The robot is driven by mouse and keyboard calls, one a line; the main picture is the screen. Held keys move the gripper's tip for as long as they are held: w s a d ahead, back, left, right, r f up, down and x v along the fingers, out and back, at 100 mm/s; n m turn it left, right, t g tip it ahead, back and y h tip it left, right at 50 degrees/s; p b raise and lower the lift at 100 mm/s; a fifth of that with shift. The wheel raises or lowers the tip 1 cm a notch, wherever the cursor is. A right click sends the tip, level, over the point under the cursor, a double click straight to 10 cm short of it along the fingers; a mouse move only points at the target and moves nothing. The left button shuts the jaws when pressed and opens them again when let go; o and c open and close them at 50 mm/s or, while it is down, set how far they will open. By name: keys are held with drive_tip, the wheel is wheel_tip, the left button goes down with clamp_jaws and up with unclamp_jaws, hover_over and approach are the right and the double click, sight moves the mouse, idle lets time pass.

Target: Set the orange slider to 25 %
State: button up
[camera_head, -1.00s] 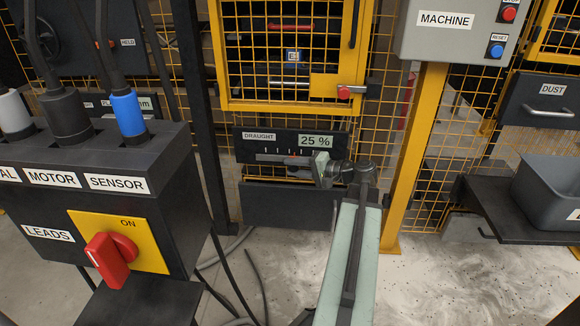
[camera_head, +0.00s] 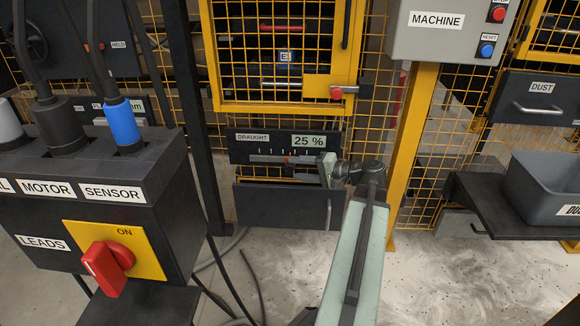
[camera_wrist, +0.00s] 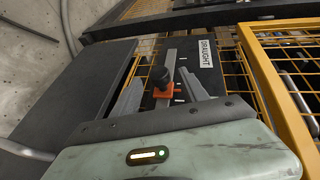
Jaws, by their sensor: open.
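The DRAUGHT panel (camera_head: 243,150) is a black box on the fence with a slot, tick marks and a display (camera_head: 309,141) reading 25 %. The orange slider (camera_head: 288,157) shows small in its slot, left of my gripper (camera_head: 322,170). In the wrist view the orange slider (camera_wrist: 160,98) carries a black knob (camera_wrist: 161,78) and sits on a pale track. My gripper (camera_wrist: 162,82) is open, with one finger to each side of the slider in that picture. A gap shows on both sides; I cannot tell how far the fingertips are from the panel.
A yellow mesh door (camera_head: 284,106) is above the panel and a dark box front (camera_head: 285,206) below it. A yellow post (camera_head: 408,150) stands to the right. A leads box (camera_head: 150,225) with a red switch is at the left, with cables on the floor.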

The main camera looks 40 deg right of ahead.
drive_tip(key=v, duration=0.3)
drive_tip(key=shift+s+d+r, duration=0.1)
drive_tip(key=shift+s+d, duration=0.05)
drive_tip(key=shift+s, duration=0.15)
drive_tip(key=b+x, duration=0.2)
drive_tip(key=x, duration=0.8)
clamp_jaws()
idle(1.2)
